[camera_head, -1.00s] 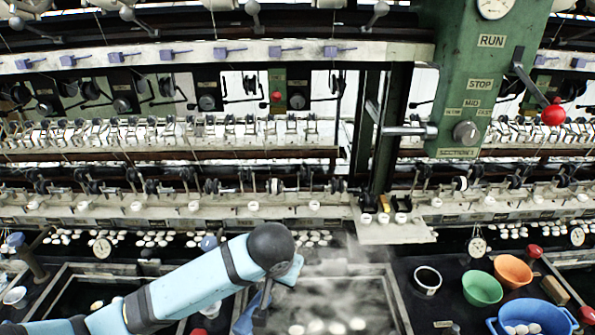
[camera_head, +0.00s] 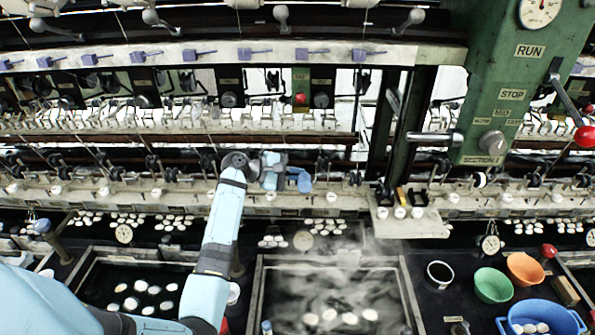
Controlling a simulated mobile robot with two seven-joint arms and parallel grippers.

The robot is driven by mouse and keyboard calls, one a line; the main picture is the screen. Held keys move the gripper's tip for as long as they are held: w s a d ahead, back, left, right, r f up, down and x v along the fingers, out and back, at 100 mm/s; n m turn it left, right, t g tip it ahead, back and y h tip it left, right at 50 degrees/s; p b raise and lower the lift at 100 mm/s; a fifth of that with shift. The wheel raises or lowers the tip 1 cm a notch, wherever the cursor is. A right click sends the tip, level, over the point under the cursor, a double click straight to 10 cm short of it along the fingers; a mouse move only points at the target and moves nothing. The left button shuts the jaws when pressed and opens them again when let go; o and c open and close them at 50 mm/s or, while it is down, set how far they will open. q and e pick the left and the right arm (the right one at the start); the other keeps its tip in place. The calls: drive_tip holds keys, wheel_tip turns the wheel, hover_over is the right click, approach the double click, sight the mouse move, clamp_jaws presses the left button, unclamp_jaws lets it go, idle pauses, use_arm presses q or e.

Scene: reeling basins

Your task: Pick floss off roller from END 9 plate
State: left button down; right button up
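My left arm comes in from the left and reaches up to the pale rail (camera_head: 340,200) with the row of small black rollers (camera_head: 155,163). My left gripper (camera_head: 302,181) is small at this distance, at the rail among the rollers, its blue end pointing right. I cannot tell whether it touches a roller or whether its fingers are open. No floss can be made out on the rollers. No plate reading END 9 is legible; the small plates along the rail are too small to read. My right gripper is not in view.
A steaming basin (camera_head: 262,290) with pale cocoons lies below the gripper, another basin (camera_head: 82,270) to its left. A green control post (camera_head: 500,90) with a red-knobbed lever stands right. Green (camera_head: 492,285), orange (camera_head: 524,268) and blue (camera_head: 545,315) bowls stand at lower right.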

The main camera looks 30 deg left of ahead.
use_arm(q)
drive_tip(key=w+a+f+b, duration=0.3)
drive_tip(key=w+f+b, duration=0.2)
drive_tip(key=b, duration=0.2)
drive_tip(key=shift+f, duration=0.15)
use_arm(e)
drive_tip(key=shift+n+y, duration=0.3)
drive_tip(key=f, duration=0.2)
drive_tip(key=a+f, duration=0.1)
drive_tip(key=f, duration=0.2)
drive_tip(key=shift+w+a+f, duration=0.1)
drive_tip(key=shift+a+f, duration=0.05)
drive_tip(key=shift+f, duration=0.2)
use_arm(q)
drive_tip(key=shift+w, duration=0.1)
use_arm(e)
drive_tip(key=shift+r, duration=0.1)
use_arm(q)
drive_tip(key=shift+d, duration=0.1)
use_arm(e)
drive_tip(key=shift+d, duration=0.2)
use_arm(q)
drive_tip(key=shift+w+d+p, duration=0.25)
drive_tip(key=shift+p, duration=0.1)
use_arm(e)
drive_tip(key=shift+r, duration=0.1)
